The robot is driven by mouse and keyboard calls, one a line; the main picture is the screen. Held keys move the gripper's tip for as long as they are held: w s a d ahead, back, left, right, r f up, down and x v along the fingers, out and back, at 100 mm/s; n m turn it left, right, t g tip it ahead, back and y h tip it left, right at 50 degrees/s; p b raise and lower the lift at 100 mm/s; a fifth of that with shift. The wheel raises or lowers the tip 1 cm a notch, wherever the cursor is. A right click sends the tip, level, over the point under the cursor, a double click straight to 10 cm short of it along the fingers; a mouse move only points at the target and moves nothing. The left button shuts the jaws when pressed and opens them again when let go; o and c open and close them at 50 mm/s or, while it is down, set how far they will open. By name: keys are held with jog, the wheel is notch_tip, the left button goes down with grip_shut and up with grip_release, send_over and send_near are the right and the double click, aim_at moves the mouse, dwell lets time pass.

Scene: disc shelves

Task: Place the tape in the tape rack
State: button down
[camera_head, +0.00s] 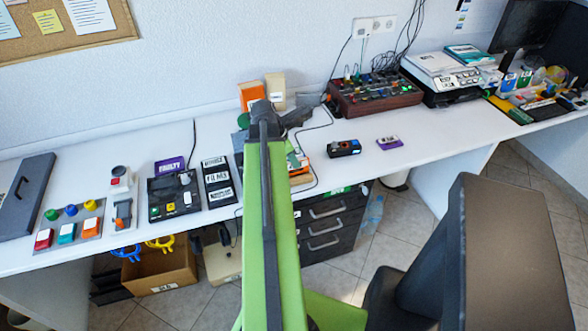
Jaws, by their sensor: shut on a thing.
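My gripper (275,113) is above the back middle of the desk, at the far end of my green arm. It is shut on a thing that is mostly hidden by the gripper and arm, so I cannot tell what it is. A black cassette-like item with orange (343,148) and a purple-and-white one (390,142) lie on the desk to the right of the gripper. An orange upright box (251,92) and a cream one (276,88) stand just behind the gripper. I cannot tell which thing is the tape rack.
The white desk (445,140) runs along the wall. Left are button panels (72,220), a black labelled holder (218,182) and a purple label (169,165). Right are a brown control box (375,95) and a printer (440,75). A dark chair (505,250) stands front right.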

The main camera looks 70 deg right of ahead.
aim_at(295, 173)
jog(key=shift+s+d+f+b, duration=0.15)
jog(key=shift+f+b, duration=0.7)
jog(key=shift+f, duration=0.7)
jog(key=c, duration=1.5)
grip_release()
jog(key=shift+r, duration=0.1)
jog(key=shift+r+p, duration=0.35)
jog(key=shift+p, duration=0.1)
jog(key=p+v, duration=1.1)
jog(key=shift+r, duration=0.35)
jog(key=shift+f, duration=0.1)
